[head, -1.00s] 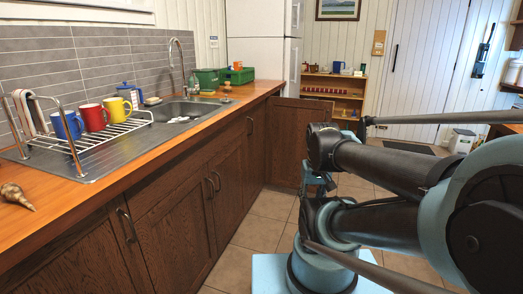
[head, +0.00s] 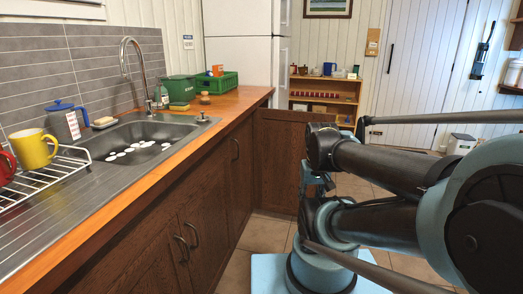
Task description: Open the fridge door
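A tall white fridge (head: 238,62) stands at the back, past the far end of the wooden counter. Its door looks closed. A line divides an upper and a lower section, and its right side carries dark marks that may be handles, too small to tell. My arm fills the right side of the head view, folded, well short of the fridge. I cannot make out my gripper's fingers in this view, so whether it holds anything is hidden.
The counter (head: 222,109) with sink (head: 150,133) and dish rack (head: 48,180) runs along the left. Tiled floor (head: 263,233) shows between the cabinets and my arm. A low shelf (head: 325,92) stands right of the fridge.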

